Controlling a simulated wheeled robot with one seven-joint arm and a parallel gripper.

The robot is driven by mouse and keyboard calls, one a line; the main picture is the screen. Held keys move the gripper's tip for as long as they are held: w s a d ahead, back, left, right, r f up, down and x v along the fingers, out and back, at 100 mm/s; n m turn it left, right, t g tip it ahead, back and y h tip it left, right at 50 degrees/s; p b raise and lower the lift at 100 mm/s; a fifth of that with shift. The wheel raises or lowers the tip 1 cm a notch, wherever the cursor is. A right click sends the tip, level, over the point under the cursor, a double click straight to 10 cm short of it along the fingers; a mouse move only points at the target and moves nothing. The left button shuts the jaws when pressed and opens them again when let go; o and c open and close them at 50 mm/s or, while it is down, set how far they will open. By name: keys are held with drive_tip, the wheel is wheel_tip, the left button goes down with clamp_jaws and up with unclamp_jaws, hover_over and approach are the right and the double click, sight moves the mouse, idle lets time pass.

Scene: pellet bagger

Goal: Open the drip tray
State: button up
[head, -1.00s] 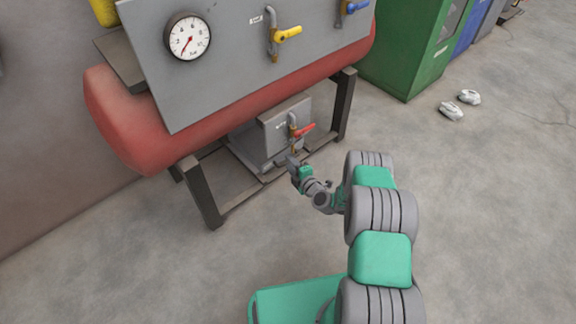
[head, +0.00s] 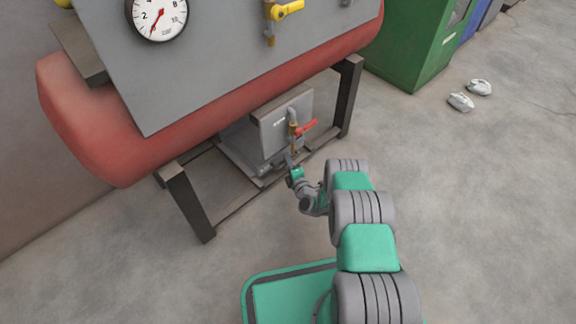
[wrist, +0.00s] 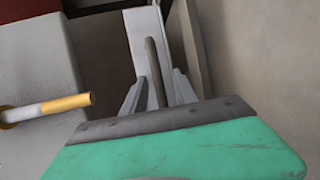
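The drip tray (head: 238,154) is a low, flat grey tray under the red tank, beside a grey box with a red-handled valve. Its pale grey end (wrist: 143,30) shows at the top of the wrist view. A dark bar (wrist: 154,68), which looks like its handle, runs from there toward my gripper (wrist: 158,88). The two fingers are apart, one on each side of the bar, with narrow gaps, so they look open around it. In the head view my gripper (head: 291,168) is low at the tray's front; its fingertips are too small to read there.
The valve's red lever (head: 306,128) and the grey box (head: 272,135) are close above my gripper. Dark stand legs (head: 188,200) flank the space.

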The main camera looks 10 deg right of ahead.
drive_tip(key=shift+w, duration=0.2)
drive_tip(key=shift+c, duration=0.5)
clamp_jaws()
idle(0.8)
